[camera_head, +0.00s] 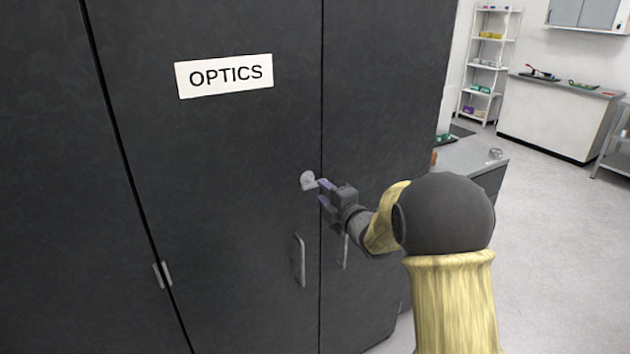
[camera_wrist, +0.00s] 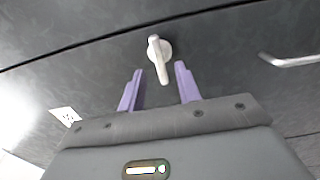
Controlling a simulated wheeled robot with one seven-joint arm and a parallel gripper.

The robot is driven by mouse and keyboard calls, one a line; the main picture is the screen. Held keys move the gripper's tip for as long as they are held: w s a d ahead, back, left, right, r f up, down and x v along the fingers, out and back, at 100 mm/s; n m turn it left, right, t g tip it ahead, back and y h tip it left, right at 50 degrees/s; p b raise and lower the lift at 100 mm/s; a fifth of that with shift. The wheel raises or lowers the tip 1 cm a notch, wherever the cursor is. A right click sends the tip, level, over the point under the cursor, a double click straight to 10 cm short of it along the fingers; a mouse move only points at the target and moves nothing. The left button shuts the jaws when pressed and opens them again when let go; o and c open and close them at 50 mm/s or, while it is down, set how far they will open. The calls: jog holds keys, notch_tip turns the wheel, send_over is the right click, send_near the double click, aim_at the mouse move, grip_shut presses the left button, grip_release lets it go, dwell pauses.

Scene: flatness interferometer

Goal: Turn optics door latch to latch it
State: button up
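The optics door (camera_head: 215,190) is a dark grey cabinet door with a white OPTICS sign (camera_head: 224,75); it looks closed. Its latch (camera_head: 308,180) is a small light-grey turning handle near the door's right edge. In the wrist view the latch (camera_wrist: 158,55) has a round base and a short lever pointing toward my gripper. My gripper (camera_head: 322,196) is at the latch, seen from the side. In the wrist view my gripper (camera_wrist: 160,88) has two purple fingers apart, with the lever's end between or just ahead of them. I cannot tell whether they touch it.
A vertical pull handle (camera_head: 299,260) is below the latch, with another (camera_head: 345,251) on the neighbouring door. A hinge (camera_head: 162,274) is at left. A grey bench (camera_head: 470,157) stands behind my arm. Floor at right is open, before a white counter (camera_head: 550,120) and shelf rack (camera_head: 487,65).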

aim_at(316, 186)
jog(key=p+x, duration=0.1)
jog(key=x, duration=0.4)
jog(key=shift+w, duration=0.3)
jog(key=shift+s, duration=0.1)
jog(key=shift+s+a, duration=0.1)
jog(key=shift+a, duration=0.1)
jog(key=c, duration=0.6)
grip_shut()
